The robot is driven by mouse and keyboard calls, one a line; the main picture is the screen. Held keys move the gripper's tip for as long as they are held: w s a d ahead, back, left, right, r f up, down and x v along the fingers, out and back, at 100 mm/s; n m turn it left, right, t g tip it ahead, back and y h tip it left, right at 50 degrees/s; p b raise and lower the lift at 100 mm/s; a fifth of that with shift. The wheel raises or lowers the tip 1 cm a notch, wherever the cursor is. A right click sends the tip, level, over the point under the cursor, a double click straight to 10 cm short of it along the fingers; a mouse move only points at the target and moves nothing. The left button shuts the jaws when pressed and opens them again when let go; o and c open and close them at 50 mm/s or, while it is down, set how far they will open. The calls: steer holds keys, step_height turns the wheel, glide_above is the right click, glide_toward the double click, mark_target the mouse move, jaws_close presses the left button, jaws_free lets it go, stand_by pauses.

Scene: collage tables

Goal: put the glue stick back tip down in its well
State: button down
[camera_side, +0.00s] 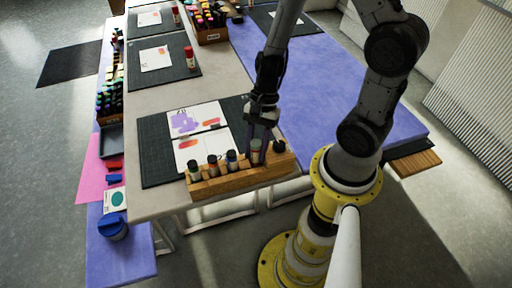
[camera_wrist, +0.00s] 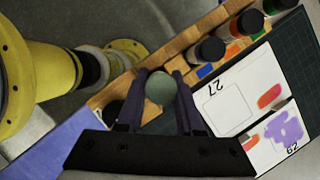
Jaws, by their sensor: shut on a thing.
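My gripper (camera_side: 258,138) is over the wooden rack (camera_side: 228,184), near its right part. Its fingers are shut on the glue stick (camera_side: 257,157), which looks upright. In the wrist view the stick's round grey-green end (camera_wrist: 160,88) shows between the two fingers (camera_wrist: 158,100). Its lower end is hidden, so I cannot tell which end is the tip or whether it stands in a well or just above it. The rack (camera_wrist: 187,40) runs diagonally behind the fingers in the wrist view.
Several dark-capped bottles (camera_side: 213,165) stand in the rack left of my gripper; one (camera_side: 279,146) stands close on its right. A dark cutting mat (camera_side: 158,160) with picture cards (camera_side: 195,120) lies behind the rack. A blue-lidded jar (camera_side: 113,226) stands at the left.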

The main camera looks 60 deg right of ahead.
steer(key=shift+f, duration=0.25)
steer(key=shift+c, duration=2.4)
jaws_free()
steer(key=shift+s, duration=0.1)
steer(key=shift+s, duration=0.1)
steer(key=shift+w+r, duration=0.2)
steer(key=shift+r, duration=3.55)
